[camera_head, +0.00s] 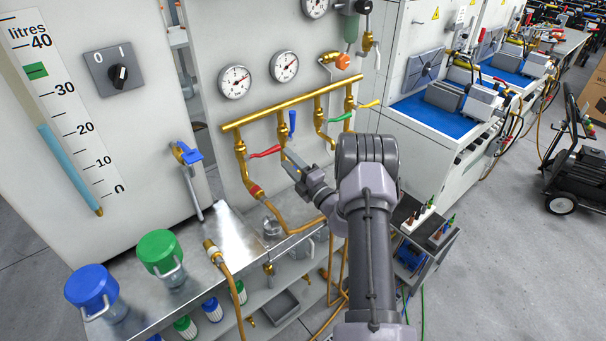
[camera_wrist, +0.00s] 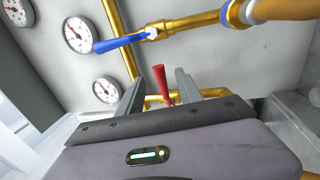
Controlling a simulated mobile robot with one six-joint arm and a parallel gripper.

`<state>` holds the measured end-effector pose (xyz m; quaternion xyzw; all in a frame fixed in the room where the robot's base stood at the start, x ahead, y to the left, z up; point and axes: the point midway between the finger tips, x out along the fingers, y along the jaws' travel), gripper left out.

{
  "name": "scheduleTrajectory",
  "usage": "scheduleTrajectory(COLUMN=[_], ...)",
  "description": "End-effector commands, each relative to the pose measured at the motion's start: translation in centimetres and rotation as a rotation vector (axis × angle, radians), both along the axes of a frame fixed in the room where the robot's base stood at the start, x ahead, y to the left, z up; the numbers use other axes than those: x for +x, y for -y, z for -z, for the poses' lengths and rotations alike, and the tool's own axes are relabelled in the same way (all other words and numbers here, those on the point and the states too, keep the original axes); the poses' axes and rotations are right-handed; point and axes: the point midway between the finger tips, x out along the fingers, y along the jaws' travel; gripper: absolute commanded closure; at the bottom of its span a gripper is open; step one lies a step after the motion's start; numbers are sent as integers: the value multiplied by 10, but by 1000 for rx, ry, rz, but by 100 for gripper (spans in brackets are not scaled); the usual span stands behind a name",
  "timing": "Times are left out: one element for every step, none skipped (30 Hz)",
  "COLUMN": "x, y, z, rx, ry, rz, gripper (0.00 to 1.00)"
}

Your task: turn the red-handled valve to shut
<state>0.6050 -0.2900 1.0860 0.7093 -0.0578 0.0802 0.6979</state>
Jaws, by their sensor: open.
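The red valve handle (camera_head: 265,152) sticks out sideways to the right from the leftmost vertical brass pipe (camera_head: 241,165) in the head view. In the wrist view the red handle (camera_wrist: 162,83) shows between my two fingers. My gripper (camera_head: 287,156) is open, its fingers close to the handle's free end in the head view. In the wrist view the gripper (camera_wrist: 159,80) has a gap on both sides of the handle. I cannot tell how deep the handle sits between the fingers, or whether either touches it. The red valve's body is hidden in the wrist view.
A blue handle (camera_head: 292,122) stands upright close by and also shows in the wrist view (camera_wrist: 120,43). Green (camera_head: 340,117) and yellow (camera_head: 370,104) handles are further right. The brass manifold (camera_head: 290,103) runs above, with gauges (camera_head: 235,82). A metal bench (camera_head: 225,237) lies below.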

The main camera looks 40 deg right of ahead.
Motion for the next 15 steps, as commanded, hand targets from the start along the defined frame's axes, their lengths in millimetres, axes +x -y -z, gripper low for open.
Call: scheduleTrajectory(x=[-15,-24,-35,-43,-50,-58,-63,-67,-72,-75,-77,-79,-79,-80,-80], y=[2,2,3,3,3,3,3,3,3,3,3,3,2,2,2], z=[3,4,7,9,10,12,13,14,15,15,16,16,16,16,16], rx=[4,4,4,2,3,4,1,1,1,1,1,0,0,0,0], ry=[-2,-2,-2,-3,-2,-2,-2,-2,-1,-1,-1,-1,0,0,0], rz=[3,4,3,4,4,3,3,2,2,2,2,1,0,0,0], gripper=[58,58,58,58,58,58,58,58,58,58,58,58,58,58,58])
